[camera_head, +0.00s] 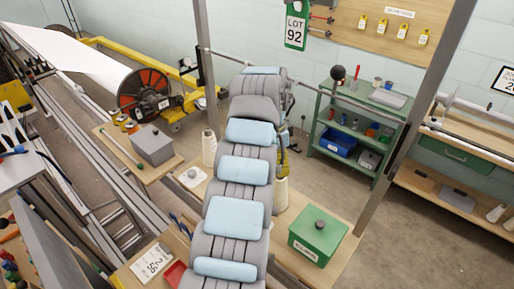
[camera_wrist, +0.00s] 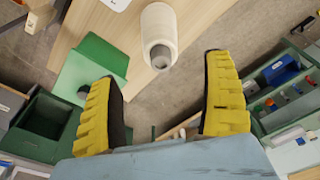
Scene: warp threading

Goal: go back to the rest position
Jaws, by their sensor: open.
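My gripper (camera_wrist: 162,75) shows in the wrist view as two yellow ribbed fingers spread wide apart, with nothing between them. A white cone of yarn (camera_wrist: 157,28) stands on the wooden table beyond the fingertips, apart from them. In the head view my grey and light-blue arm fills the middle and hides most of the gripper; a little yellow shows at its right edge. One white cone (camera_head: 281,196) is partly hidden beside the arm, and another white cone (camera_head: 209,148) stands to its left.
A green box with a dark knob (camera_head: 318,236) stands on the table right of my arm. A grey box (camera_head: 152,146) sits on the left bench. A green shelf (camera_head: 314,130) with a blue bin stands behind. A metal post (camera_head: 420,110) rises at right. Open floor lies between.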

